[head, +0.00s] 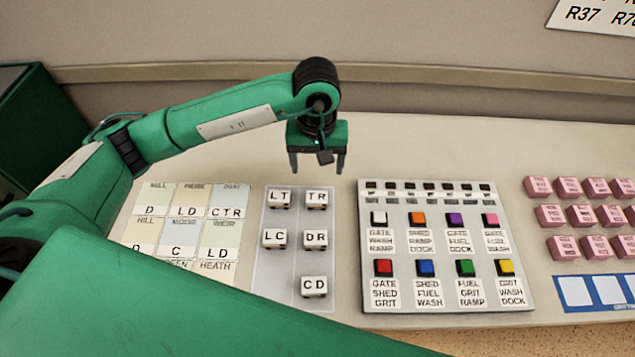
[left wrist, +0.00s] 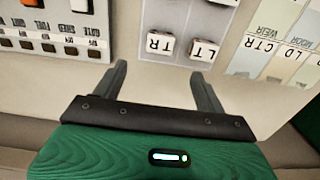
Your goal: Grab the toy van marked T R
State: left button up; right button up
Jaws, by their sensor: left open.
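The toy van marked TR (head: 316,199) is a small white block with black letters, at the top right of a pale tray (head: 268,262). It also shows in the left wrist view (left wrist: 160,43), ahead of the fingers and between their lines. The van marked LT (head: 280,199) stands to its left in the head view; vans LC (head: 275,238), DR (head: 315,239) and CD (head: 314,286) stand lower on the tray. My left gripper (head: 317,168) is open and empty, pointing down above and behind the TR van, apart from it. My right gripper is not in view.
A panel with coloured buttons (head: 437,218) lies right of the tray. A board of labelled cards (head: 190,222) lies to its left. Pink blocks (head: 580,214) stand in rows at the far right. The counter behind the tray is clear up to the wall.

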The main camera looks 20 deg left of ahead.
pick_arm(q)
jog(key=p, duration=0.1)
send_over(317, 196)
jog(key=f, duration=0.7)
jog(key=shift+s+d, duration=0.1)
jog(key=shift+s, duration=0.15)
jog(key=shift+f, duration=0.4)
jog(key=shift+f+p, duration=0.4)
jog(key=shift+p, duration=0.1)
notch_tip(317, 196, down, 4)
jog(key=shift+w+f+p, duration=0.1)
jog(key=shift+w+p, duration=0.05)
jog(key=shift+p, duration=0.6)
jog(key=shift+f, duration=0.15)
jog(key=c, duration=1)
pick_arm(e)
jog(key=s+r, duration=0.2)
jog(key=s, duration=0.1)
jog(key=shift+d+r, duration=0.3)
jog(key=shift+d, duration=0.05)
pick_arm(q)
jog(key=shift+c, duration=0.2)
